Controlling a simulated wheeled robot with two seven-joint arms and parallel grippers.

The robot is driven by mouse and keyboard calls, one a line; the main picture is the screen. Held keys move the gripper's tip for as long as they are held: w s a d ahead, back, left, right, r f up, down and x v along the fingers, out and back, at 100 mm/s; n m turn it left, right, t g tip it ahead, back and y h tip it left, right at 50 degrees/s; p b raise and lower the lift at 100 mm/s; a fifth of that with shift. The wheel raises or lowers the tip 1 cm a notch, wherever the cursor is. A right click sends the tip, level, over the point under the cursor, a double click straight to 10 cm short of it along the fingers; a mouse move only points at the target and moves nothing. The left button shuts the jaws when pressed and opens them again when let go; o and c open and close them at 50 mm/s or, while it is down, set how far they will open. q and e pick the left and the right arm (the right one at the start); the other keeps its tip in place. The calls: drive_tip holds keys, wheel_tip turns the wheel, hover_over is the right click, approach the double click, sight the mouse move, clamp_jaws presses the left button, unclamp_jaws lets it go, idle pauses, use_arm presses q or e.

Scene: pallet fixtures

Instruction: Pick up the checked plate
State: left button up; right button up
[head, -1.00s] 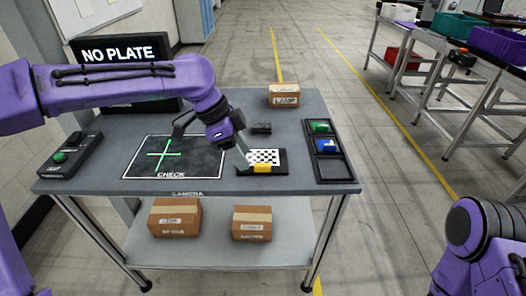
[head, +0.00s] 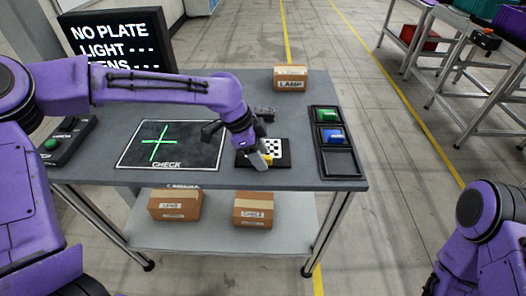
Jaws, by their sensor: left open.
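The checked plate (head: 274,147), black and white, lies on a dark base (head: 284,160) at the right of the grey table. A yellow piece (head: 266,160) shows at its front, partly hidden. My left gripper (head: 259,160) is over the plate's left part and covers some of it; it is open, and I cannot tell whether it touches the plate. The black CHECK mat (head: 190,150) with a green cross lies to the left, with no plate on it. My right gripper is out of view; only part of my right arm shows at the lower right.
A screen (head: 115,42) reading NO PLATE stands at the back left. A LAMP box (head: 290,85) and a small dark object (head: 264,114) lie behind the plate. A tray (head: 341,163) with green and blue pieces stands right. A button box (head: 58,145) sits left.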

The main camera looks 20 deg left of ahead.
use_arm(q)
drive_tip(key=shift+d+f, duration=0.1)
clamp_jaws()
